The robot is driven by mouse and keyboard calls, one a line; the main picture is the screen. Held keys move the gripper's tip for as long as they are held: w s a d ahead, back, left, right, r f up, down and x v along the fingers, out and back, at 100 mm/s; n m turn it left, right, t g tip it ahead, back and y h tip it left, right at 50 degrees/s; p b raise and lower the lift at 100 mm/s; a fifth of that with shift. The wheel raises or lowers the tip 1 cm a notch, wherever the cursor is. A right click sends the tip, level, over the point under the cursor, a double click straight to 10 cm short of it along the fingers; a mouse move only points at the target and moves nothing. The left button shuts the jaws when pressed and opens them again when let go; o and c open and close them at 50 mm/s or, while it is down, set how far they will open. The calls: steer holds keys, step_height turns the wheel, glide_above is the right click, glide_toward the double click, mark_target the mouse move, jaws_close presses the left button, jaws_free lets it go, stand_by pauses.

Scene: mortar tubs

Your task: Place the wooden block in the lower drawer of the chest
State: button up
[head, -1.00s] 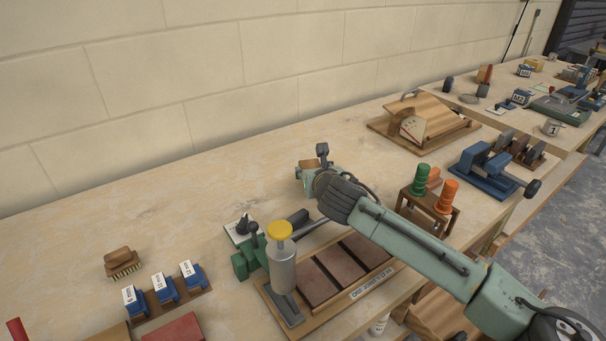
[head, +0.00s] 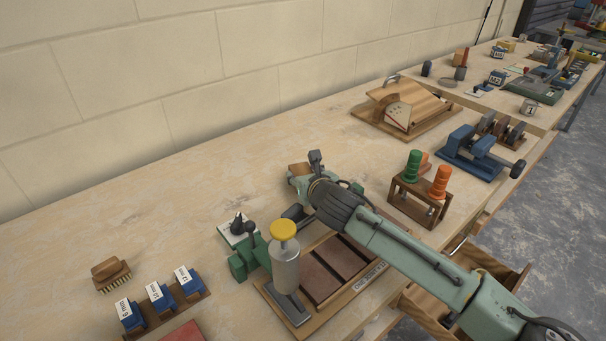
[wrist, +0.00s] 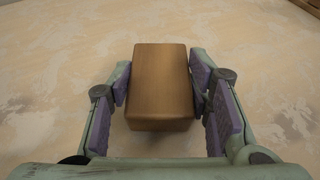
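The wooden block (wrist: 161,88) is brown and box-shaped, and sits between the purple pads of my gripper (wrist: 161,85) in the wrist view. Both pads appear to touch its sides. In the head view the block (head: 298,170) shows partly, at the far end of my gripper (head: 300,184), over the bench behind the tile board. Whether it is clear of the bench top is hard to tell. An open wooden drawer (head: 512,275) juts out below the bench's front edge at lower right, partly hidden by my arm. Which drawer of the chest it is, I cannot tell.
A yellow-topped cylinder (head: 285,268) and a tile board (head: 352,290) lie near my arm. A rack with green and orange handles (head: 420,203) stands right of the gripper. A blue vise (head: 470,152) is farther right. Bench space at left back is clear.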

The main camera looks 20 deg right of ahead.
steer(key=o, duration=0.5)
steer(key=shift+c, duration=0.2)
